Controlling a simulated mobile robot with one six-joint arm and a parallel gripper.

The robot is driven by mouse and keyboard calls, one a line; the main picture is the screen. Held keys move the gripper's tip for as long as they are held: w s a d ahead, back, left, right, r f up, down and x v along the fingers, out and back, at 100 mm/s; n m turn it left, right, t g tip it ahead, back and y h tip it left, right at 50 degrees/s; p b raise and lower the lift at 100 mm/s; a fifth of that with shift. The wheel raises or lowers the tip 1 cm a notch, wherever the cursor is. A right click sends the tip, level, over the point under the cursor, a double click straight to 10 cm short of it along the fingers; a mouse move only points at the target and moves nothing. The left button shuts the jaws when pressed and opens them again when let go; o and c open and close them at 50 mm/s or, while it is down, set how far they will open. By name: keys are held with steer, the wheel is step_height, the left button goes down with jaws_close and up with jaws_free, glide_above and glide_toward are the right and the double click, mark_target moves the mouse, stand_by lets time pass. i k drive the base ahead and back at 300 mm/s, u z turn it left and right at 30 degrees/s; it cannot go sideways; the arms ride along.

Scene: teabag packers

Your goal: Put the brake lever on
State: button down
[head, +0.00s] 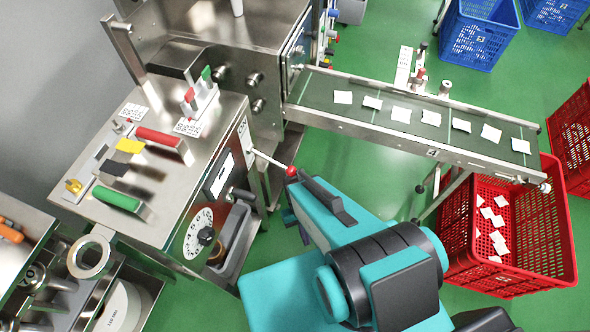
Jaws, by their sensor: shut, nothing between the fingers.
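A lever with a thin metal rod and a red ball knob (291,171), which looks like the brake lever, sticks out from the right side of the steel machine cabinet (170,215). The rod slopes down to the right. My gripper (306,182) is shut and empty, with its dark tip right beside the red knob. I cannot tell whether it touches the knob. My teal arm hides the floor and part of the space below the lever.
A conveyor (385,132) carries several white teabags toward a red crate (470,268) holding more. The cabinet top has red, yellow and green handles; a round dial (198,233) is on its front. Blue crates (480,35) stand behind. Green floor is open beyond the conveyor.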

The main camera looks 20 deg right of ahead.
mark_target(290, 170)
steer(key=u, duration=0.05)
steer(key=k, duration=1.05)
steer(key=u, duration=0.65)
steer(key=k, duration=0.8)
steer(key=u, duration=0.55)
steer(key=i, duration=1.3)
steer(key=z, duration=0.75)
steer(key=i, duration=0.4)
steer(key=z, duration=0.15)
